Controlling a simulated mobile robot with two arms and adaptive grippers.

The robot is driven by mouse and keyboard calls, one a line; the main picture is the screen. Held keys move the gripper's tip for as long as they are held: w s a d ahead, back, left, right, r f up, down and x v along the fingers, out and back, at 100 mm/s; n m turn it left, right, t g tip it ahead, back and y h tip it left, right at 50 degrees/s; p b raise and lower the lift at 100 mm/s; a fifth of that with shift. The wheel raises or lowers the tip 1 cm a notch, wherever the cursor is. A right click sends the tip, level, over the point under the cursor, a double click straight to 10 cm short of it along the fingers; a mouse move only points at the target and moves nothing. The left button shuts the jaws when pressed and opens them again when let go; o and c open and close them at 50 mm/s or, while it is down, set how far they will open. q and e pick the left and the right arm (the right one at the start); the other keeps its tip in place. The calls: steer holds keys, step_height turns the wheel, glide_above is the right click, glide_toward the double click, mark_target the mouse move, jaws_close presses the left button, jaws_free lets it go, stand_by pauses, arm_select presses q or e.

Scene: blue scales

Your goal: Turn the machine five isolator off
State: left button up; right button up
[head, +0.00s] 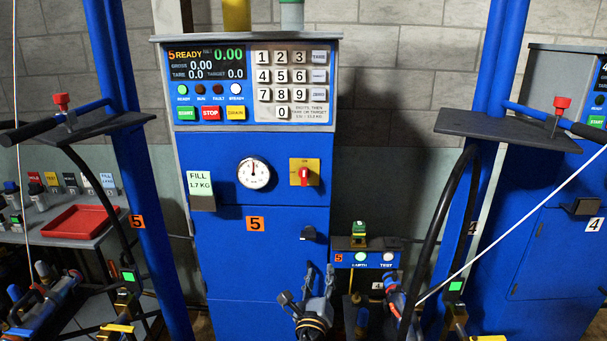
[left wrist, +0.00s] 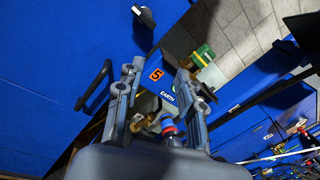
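The machine five isolator (head: 304,173) is a red rotary handle on a yellow plate, on the blue front of the machine marked 5 (head: 262,270). Its handle looks roughly upright. It sits to the right of a round white dial gauge (head: 253,173). My left gripper (head: 309,288) is low in front of the machine, well below the isolator and apart from it. In the left wrist view its two fingers (left wrist: 160,76) stand apart with nothing held between them. The isolator is not seen in that view. I cannot make out my right gripper.
A black door handle (head: 308,233) sticks out above my left gripper. An earth/test box (head: 365,258) stands to the right, also in the left wrist view (left wrist: 163,93). A hose hangs beside the right blue post. A red tray (head: 80,222) lies on the left bench.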

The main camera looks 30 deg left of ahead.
mark_target(304, 182)
arm_select(q)
steer(key=s+a+r+m+t+y, duration=0.1)
steer(key=a+r+m+y, duration=0.1)
steer(key=r, duration=0.6)
steer(key=s+a+r+m+t+y, duration=0.1)
steer(key=a+r+y, duration=0.1)
steer(key=r, duration=0.6)
steer(key=shift+m+y, duration=0.3)
steer(key=p+x, duration=0.2)
steer(key=x, duration=1)
steer(key=shift+w+a, duration=0.15)
steer(key=shift+w, duration=0.15)
steer(key=shift+w+a, duration=0.2)
steer(key=shift+w, duration=0.15)
arm_select(e)
steer(key=w+r, duration=0.1)
steer(key=r, duration=0.1)
steer(key=shift+w+r, duration=0.35)
steer(key=shift+r, duration=0.05)
arm_select(q)
jaws_close()
arm_select(e)
steer(key=shift+w, duration=0.1)
